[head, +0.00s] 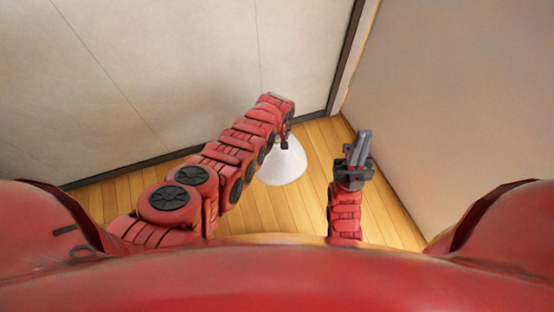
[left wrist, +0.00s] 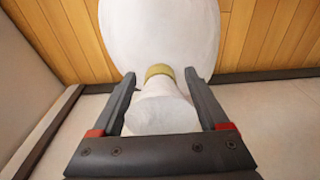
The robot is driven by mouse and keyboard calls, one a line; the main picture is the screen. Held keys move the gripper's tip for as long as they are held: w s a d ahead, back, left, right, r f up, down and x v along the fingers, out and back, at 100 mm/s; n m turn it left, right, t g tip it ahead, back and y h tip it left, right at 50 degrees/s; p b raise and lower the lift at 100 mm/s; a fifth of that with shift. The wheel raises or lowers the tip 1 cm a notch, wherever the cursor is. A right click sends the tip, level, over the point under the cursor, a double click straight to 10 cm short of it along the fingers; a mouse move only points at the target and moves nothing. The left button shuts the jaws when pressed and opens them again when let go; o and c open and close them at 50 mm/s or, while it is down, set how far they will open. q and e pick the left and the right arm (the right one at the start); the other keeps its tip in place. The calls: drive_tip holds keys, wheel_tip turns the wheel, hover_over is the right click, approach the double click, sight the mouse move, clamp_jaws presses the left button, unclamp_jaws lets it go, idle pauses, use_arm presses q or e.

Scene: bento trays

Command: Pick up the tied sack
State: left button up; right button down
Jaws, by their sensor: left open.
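The tied sack (head: 284,166) is white and stands on the wooden floor near the corner of the walls. In the left wrist view the sack (left wrist: 160,30) shows its wide body, a yellow-gold tie band (left wrist: 160,71) and a gathered white top. My left gripper (left wrist: 160,76) is open, with one finger on each side of the tied neck. In the head view my left gripper (head: 286,138) is over the sack's top, mostly hidden by my arm. My right gripper (head: 361,143) is held to the right of the sack, apart from it, with nothing visible in it.
A pale wall (head: 200,70) with a dark baseboard (head: 130,171) stands behind the sack. Another plain wall (head: 460,100) rises close on the right, beside my right gripper. Some bare wooden floor (head: 308,205) lies in front of the sack.

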use_arm(q)
clamp_jaws()
idle(0.4)
idle(1.0)
